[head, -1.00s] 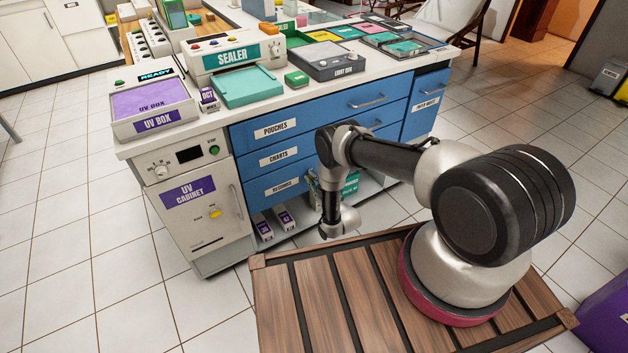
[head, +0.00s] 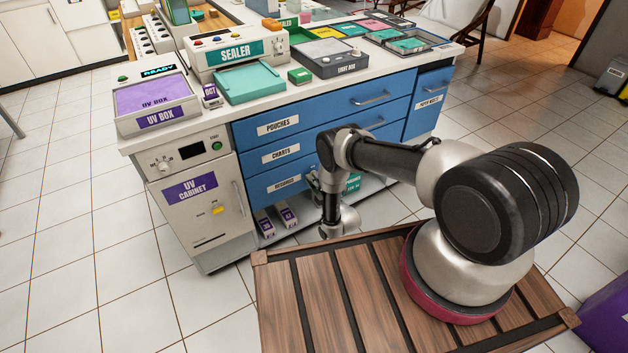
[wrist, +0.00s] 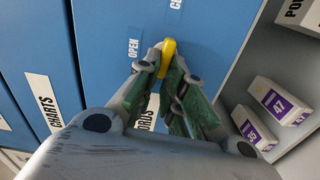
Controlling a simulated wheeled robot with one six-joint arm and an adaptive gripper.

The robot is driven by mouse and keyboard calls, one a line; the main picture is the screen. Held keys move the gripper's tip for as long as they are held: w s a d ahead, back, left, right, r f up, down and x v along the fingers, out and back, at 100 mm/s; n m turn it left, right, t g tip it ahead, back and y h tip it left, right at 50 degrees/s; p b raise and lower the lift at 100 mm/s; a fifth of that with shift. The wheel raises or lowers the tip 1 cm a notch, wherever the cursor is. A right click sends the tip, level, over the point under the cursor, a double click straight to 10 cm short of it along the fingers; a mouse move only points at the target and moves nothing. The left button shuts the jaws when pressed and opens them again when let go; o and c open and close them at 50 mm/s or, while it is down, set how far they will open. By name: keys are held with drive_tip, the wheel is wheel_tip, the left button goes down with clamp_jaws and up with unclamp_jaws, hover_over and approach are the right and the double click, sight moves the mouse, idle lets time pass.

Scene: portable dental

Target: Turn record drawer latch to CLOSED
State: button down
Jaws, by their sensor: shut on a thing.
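The records drawer (head: 262,193) is the lowest blue drawer front, under the charts drawer (head: 255,158). In the wrist view the records drawer (wrist: 112,25) fills the middle, its label partly hidden by my fingers. In the head view my arm hides the latch.
The UV cabinet (head: 195,205) stands left of the drawers. White boxes with purple labels (wrist: 280,101) sit on the open shelf beside the drawer in the wrist view. A slatted wooden platform (head: 300,300) lies under my arm. The floor at left is clear.

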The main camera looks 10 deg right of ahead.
drive_tip(key=shift+f+n, duration=0.1)
drive_tip(key=shift+n, duration=0.5)
drive_tip(key=c, duration=1.5)
unclamp_jaws()
drive_tip(key=shift+s, duration=0.1)
drive_tip(key=v, duration=1.2)
